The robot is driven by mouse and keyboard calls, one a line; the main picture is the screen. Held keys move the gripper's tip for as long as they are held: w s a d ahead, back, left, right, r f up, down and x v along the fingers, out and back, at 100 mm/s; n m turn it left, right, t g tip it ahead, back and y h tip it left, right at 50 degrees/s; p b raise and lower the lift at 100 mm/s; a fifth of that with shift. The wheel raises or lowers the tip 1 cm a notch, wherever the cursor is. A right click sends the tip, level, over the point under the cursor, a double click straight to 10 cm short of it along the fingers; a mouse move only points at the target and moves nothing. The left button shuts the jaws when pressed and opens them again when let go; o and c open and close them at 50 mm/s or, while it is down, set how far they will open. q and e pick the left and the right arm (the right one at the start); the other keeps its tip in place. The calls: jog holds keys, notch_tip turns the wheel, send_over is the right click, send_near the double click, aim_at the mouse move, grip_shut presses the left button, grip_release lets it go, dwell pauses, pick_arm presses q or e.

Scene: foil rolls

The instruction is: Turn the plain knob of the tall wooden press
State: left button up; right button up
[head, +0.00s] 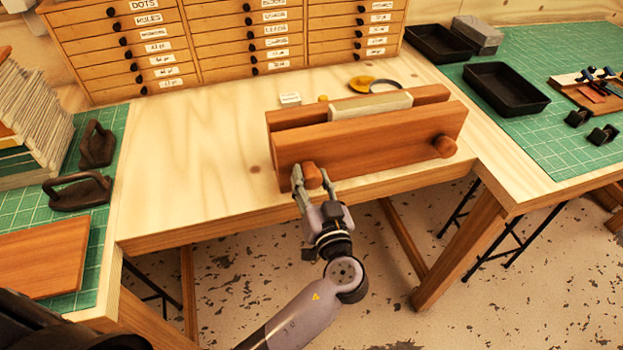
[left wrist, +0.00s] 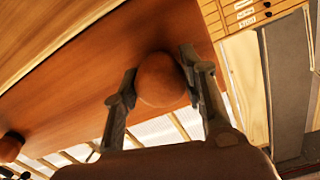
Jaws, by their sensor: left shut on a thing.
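The wooden press (head: 375,141) stands on the pale bench, made of two reddish-brown boards with a pale block (head: 370,105) between them. A round wooden knob (head: 313,177) is at the left of its front board; I see no mark on it. My left gripper (head: 313,172) has its fingers on both sides of this knob and is shut on it. The left wrist view shows the knob (left wrist: 161,80) between the two fingers. A second knob (head: 445,146) is at the right end of the front board, free of any gripper. My right gripper is out of view.
Black trays (head: 507,90) lie on the right green mat. Dark irons (head: 78,191) rest on the left mat. The bench left of the press is clear.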

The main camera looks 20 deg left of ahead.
pick_arm(q)
jog(key=c, duration=0.3)
jog(key=shift+f+m+b, duration=0.1)
jog(key=shift+m+b, duration=0.3)
jog(key=shift+m, duration=1.6)
jog(key=o, duration=1.2)
jog(key=shift+c, duration=0.2)
jog(key=v, duration=1.2)
